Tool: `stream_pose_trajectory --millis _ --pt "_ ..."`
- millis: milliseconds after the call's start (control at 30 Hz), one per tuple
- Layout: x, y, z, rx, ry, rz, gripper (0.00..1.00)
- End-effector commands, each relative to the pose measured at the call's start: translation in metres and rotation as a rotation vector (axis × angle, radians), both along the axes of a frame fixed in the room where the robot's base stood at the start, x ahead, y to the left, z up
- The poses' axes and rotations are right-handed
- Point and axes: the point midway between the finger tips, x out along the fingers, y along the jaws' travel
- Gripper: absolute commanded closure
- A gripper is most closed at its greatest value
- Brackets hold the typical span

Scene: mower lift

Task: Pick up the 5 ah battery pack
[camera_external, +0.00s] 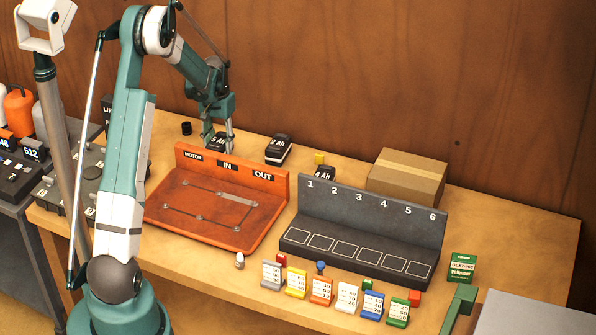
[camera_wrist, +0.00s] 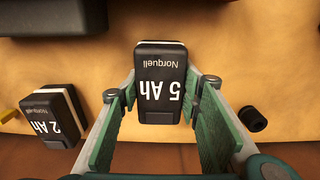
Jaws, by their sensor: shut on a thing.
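The 5 Ah battery pack (camera_wrist: 160,82) is a black block with white lettering, upside down in the wrist view. In the external view the 5 Ah pack (camera_external: 217,142) is behind the orange board and partly hidden by my gripper. My gripper (camera_wrist: 160,92) has one green-padded finger on each side of the pack and is shut on it. In the external view my gripper (camera_external: 220,142) reaches down from above. I cannot tell whether the pack still touches the table.
A 2 Ah pack (camera_wrist: 52,118) lies beside my gripper; it also shows in the external view (camera_external: 278,149). A 4 Ah pack (camera_external: 323,174) is partly behind the numbered rack (camera_external: 365,225). The orange board (camera_external: 215,205) is in front. A small black cylinder (camera_external: 186,128) stands nearby.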

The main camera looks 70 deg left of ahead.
Motion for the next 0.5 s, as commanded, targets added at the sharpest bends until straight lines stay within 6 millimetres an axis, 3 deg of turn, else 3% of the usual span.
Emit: stream_pose_trajectory --millis 500 --pt "0.000 0.000 0.068 0.000 0.000 0.000 0.85"
